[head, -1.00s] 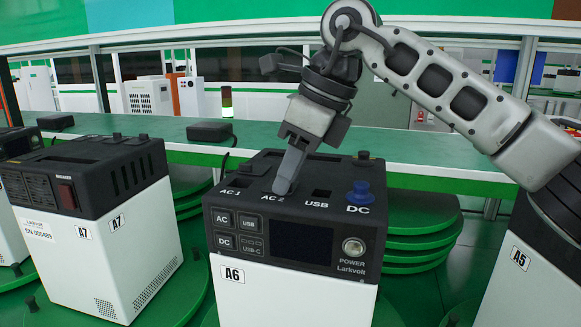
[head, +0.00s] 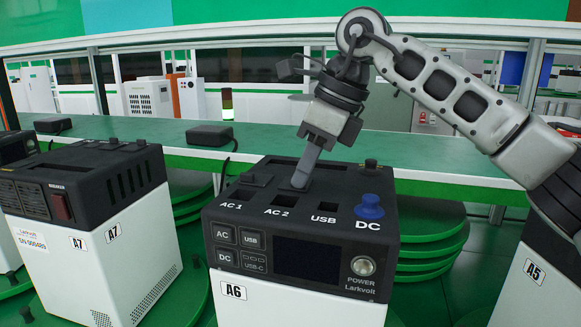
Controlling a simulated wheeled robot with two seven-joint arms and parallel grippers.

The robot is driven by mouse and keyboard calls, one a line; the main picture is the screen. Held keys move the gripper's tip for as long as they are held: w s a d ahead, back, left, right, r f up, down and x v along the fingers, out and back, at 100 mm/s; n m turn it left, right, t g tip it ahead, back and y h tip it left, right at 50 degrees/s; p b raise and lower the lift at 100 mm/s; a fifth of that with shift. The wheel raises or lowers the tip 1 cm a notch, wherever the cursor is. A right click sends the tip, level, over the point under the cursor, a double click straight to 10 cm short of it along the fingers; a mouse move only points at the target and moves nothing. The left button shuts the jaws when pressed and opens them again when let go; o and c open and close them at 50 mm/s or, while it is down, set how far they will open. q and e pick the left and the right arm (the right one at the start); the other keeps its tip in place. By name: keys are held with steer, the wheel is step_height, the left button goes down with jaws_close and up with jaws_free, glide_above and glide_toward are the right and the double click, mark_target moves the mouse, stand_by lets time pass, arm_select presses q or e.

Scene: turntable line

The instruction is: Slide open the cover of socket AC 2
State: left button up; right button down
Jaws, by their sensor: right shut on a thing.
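The power station A6 (head: 297,290) stands upright in the middle, white with a black top. Its top carries labels AC 1, AC 2, USB and DC. The AC 2 socket (head: 285,201) shows as a dark open recess behind its label. The AC 2 cover (head: 294,188) sits behind that recess, partly hidden by my fingers. My right gripper (head: 300,183) reaches down from above and is shut on the cover's raised part, which the fingers hide. My left gripper is not in view.
A blue cap (head: 369,206) sits at DC and a black knob (head: 371,164) behind it. The AC 1 (head: 243,194) and USB (head: 326,206) openings are dark. Unit A7 (head: 95,230) stands left, unit A5 (head: 535,265) right. A green bench (head: 440,173) runs behind.

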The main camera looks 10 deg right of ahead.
steer(key=shift+w+d+r, duration=0.1)
steer(key=shift+w+r, duration=0.05)
steer(key=shift+r, duration=0.05)
steer(key=c, duration=1.6)
jaws_free()
steer(key=shift+w+f, duration=0.1)
steer(key=shift+o, duration=0.2)
steer(key=v, duration=1.6)
